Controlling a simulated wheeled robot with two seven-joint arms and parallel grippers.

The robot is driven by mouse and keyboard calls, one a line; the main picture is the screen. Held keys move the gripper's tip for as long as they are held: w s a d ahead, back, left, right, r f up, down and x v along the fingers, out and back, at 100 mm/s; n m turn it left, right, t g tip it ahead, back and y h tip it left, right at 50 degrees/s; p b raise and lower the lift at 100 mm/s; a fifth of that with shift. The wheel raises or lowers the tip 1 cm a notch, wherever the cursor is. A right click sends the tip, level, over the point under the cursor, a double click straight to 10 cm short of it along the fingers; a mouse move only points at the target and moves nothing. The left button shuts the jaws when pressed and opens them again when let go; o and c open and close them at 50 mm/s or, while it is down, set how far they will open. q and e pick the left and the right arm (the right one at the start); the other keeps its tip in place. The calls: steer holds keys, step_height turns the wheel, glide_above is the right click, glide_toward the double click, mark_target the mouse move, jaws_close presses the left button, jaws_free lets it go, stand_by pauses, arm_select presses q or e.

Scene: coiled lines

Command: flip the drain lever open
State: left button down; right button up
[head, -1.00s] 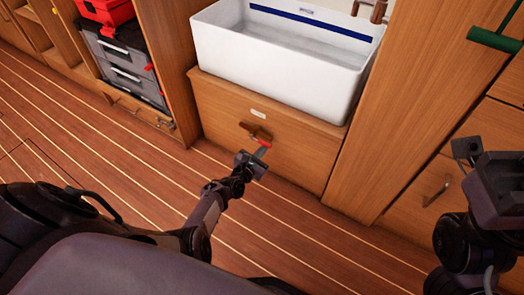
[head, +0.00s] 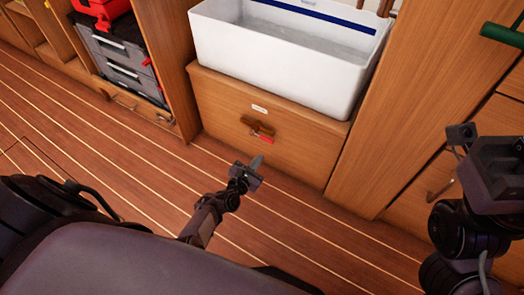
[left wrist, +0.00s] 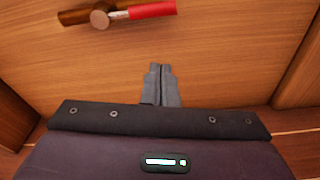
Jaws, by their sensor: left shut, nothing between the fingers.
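The drain lever has a red grip (head: 264,139) and sits on a brown valve (head: 257,125) on the wooden cabinet front under the sink. In the left wrist view the lever's red grip (left wrist: 152,10) points right, roughly level and along the brown valve (left wrist: 75,16). My left gripper (head: 258,161) is shut and empty, apart from the lever and below it. Its closed fingers also show in the left wrist view (left wrist: 160,80), below the lever. My right gripper (head: 465,140) is at the right edge, far from the lever; its fingers are not clear.
A white sink (head: 280,62) with water in it stands on the cabinet (head: 225,105). Grey cases (head: 125,62) with a red box (head: 100,10) sit in a left cubby. A green bar (head: 502,36) juts out at upper right. The plank floor (head: 110,140) is clear.

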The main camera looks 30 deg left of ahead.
arm_select(q)
steer(key=shift+s+a+r+p, duration=0.15)
steer(key=shift+s+p, duration=0.25)
steer(key=shift+s, duration=0.75)
steer(key=shift+s+a+r+p, duration=0.1)
steer(key=shift+s+r+p, duration=0.2)
steer(key=shift+s, duration=0.8)
steer(key=shift+f, duration=0.1)
